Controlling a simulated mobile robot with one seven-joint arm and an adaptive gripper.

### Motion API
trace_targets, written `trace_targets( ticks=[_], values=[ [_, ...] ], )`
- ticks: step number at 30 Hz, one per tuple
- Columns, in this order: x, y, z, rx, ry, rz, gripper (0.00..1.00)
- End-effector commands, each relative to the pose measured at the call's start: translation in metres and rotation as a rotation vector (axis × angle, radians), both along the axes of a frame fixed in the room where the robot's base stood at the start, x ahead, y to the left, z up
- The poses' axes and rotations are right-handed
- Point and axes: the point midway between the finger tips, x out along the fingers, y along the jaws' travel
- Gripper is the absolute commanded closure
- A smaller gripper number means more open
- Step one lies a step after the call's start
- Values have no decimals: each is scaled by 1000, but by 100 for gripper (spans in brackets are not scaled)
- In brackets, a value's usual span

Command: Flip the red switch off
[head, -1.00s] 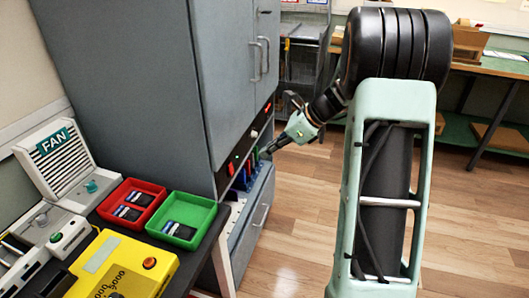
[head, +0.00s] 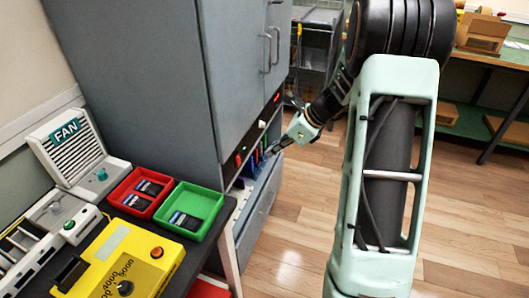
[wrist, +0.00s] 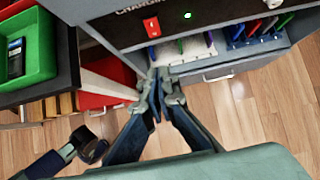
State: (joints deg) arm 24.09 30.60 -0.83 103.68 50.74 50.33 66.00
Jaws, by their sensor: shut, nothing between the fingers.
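The red switch (wrist: 152,27) is on the dark front strip of the grey cabinet, below the "CHARGING" lettering in the wrist view. It also shows in the head view as a small red patch (head: 238,160) at the left of that strip. Which way it is tipped is too small to tell. My gripper (wrist: 160,77) is shut and empty, in front of the cabinet and apart from the switch. In the head view my gripper (head: 271,151) is to the right of the switch.
A green light (wrist: 188,15) is lit right of the switch. Coloured upright pieces (wrist: 255,29) stand in the bay below. A red tray (head: 125,203), green tray (head: 209,205), yellow box (head: 140,262) and fan (head: 62,150) are on the left table. Open floor lies right.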

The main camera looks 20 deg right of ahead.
Motion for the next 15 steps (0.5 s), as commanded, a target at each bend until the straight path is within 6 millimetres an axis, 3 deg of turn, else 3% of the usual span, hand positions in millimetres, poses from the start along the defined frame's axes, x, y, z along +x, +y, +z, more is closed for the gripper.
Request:
trace_targets(
  ticks=[10, 15],
  values=[
    [26, 37, -62, 2, 3, 2, 100],
    [41, 58, -68, 0, -2, 4, 100]
  ],
)
